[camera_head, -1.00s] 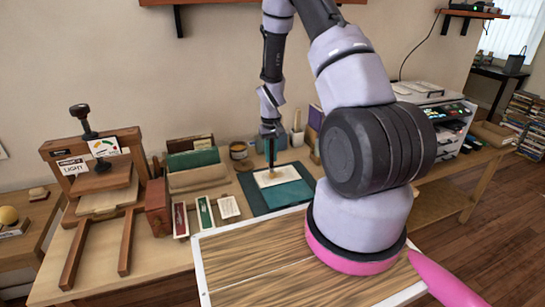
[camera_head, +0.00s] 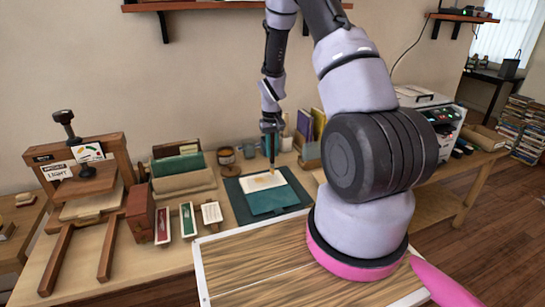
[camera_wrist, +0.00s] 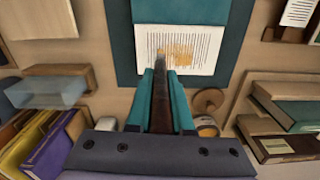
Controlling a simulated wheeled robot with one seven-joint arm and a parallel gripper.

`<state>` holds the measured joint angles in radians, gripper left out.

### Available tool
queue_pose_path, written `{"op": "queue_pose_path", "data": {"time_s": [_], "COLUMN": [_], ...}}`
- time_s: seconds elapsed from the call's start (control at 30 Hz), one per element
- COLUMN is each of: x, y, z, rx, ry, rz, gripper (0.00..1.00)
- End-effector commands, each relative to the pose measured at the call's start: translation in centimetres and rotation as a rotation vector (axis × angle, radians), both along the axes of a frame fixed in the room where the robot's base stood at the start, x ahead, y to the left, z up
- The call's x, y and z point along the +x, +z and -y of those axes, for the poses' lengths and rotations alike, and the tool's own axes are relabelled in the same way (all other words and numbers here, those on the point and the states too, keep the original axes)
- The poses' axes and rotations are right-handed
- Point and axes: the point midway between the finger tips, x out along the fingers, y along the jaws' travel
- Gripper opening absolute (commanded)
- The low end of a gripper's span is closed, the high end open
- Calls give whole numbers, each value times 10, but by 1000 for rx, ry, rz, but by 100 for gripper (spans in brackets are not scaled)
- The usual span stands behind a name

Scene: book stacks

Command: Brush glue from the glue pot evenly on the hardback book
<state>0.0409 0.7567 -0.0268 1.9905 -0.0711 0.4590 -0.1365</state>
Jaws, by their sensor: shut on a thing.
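My gripper (camera_head: 271,140) points down above the back part of the book. In the wrist view, its teal fingers (camera_wrist: 161,90) are shut on a brush with a dark handle (camera_wrist: 160,112), and the bristle end reaches over the page. The hardback book (camera_head: 279,200) lies open on a dark mat, with a teal cover and a pale printed page (camera_head: 255,184). An amber glue patch (camera_wrist: 183,54) is on the page. I cannot tell whether the bristles touch it. The glue pot (camera_head: 226,157) stands left of my gripper; it also shows in the wrist view (camera_wrist: 206,127).
A wooden press (camera_head: 86,170) stands at the left. Boxed books (camera_head: 183,180) and small labelled blocks (camera_head: 188,220) stand left of the mat (camera_head: 234,200). Upright books and holders (camera_head: 312,140) stand at the right, behind my arm.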

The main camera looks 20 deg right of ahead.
Motion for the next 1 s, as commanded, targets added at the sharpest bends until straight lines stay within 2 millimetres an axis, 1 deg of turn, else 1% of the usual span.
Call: {"op": "queue_pose_path", "data": {"time_s": [0.1, 0.5, 0.63, 1.0], "x": [2, 4, 3, 3], "y": [12, 46, 49, 49], "z": [-2, -6, -7, -7], "rx": [1, 0, 0, 0], "ry": [0, -1, -2, -2], "rz": [3, 3, 1, 1], "gripper": [0, 0, 0, 0]}}
